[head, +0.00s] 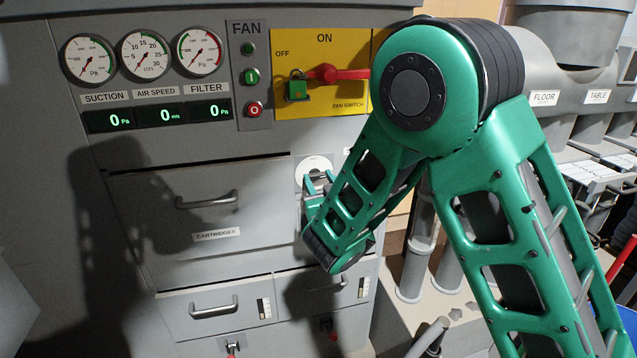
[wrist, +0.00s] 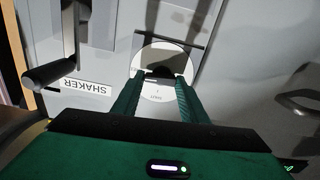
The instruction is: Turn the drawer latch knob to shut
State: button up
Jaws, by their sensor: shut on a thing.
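The latch knob (wrist: 158,72) is a dark piece at the middle of a round white dial plate (wrist: 150,92), beside the drawer. My gripper (wrist: 157,82) is shut on the knob, one green finger on each side. Small lettering shows on the dial between the fingers, too small to read surely. In the head view the dial (head: 313,165) sits right of the grey cartridges drawer (head: 160,220), and my gripper (head: 316,184) reaches it from below right. The knob's turn angle is hidden there. The drawer front looks flush with the cabinet.
The drawer handle (head: 207,200) stands out left of the dial. Above are a yellow fan switch panel (head: 350,100) with a red lever (head: 330,74) and a green padlock (head: 297,88). A dark lever (wrist: 55,72) stands beside the SHAKER label (wrist: 87,88). Lower drawers (head: 190,318) lie below.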

jog(key=n, duration=0.8)
jog(key=shift+n, duration=0.3)
jog(key=n, duration=0.4)
jog(key=shift+n, duration=0.3)
jog(key=shift+a+f+n, duration=0.1)
jog(key=shift+n, duration=1.7)
jog(key=o, duration=1)
jog(key=shift+o, duration=0.2)
